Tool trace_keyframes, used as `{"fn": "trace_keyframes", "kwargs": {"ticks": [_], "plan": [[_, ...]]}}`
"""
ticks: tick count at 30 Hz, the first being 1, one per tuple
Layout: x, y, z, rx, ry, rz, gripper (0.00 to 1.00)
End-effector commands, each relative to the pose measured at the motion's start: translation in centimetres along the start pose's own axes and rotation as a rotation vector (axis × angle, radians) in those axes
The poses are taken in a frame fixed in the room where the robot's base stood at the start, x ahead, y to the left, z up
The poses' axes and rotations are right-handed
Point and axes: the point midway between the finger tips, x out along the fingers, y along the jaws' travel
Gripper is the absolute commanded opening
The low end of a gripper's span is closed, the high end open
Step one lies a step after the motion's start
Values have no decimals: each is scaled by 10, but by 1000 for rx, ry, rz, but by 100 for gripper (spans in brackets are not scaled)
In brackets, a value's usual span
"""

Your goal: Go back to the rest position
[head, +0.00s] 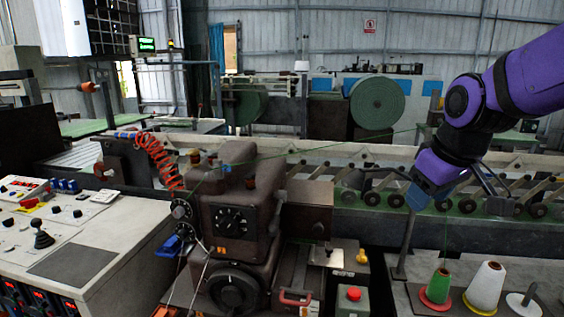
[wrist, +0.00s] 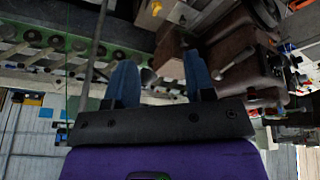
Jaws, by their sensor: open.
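My gripper (head: 422,196) is at the right in the head view, at the end of my purple arm, in front of the conveyor and above the thread cones. In the wrist view my gripper (wrist: 160,78) shows two blue fingers spread apart with nothing between them. It is open and empty. Only blurred machine parts show beyond the fingers. I see no marker for a rest position.
A brown sewing machine head (head: 238,205) stands at the centre. A green thread cone (head: 438,287) and a white thread cone (head: 486,287) stand below my gripper. A thin upright rod (head: 406,240) is close to it. A control desk (head: 100,255) is at the left.

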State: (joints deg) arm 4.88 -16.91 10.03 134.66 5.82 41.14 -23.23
Motion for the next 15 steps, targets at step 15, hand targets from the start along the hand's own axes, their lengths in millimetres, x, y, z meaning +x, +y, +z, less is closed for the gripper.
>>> {"fn": "trace_keyframes", "kwargs": {"ticks": [15], "plan": [[-75, -12, 109, 334, 70, 66, 49]]}}
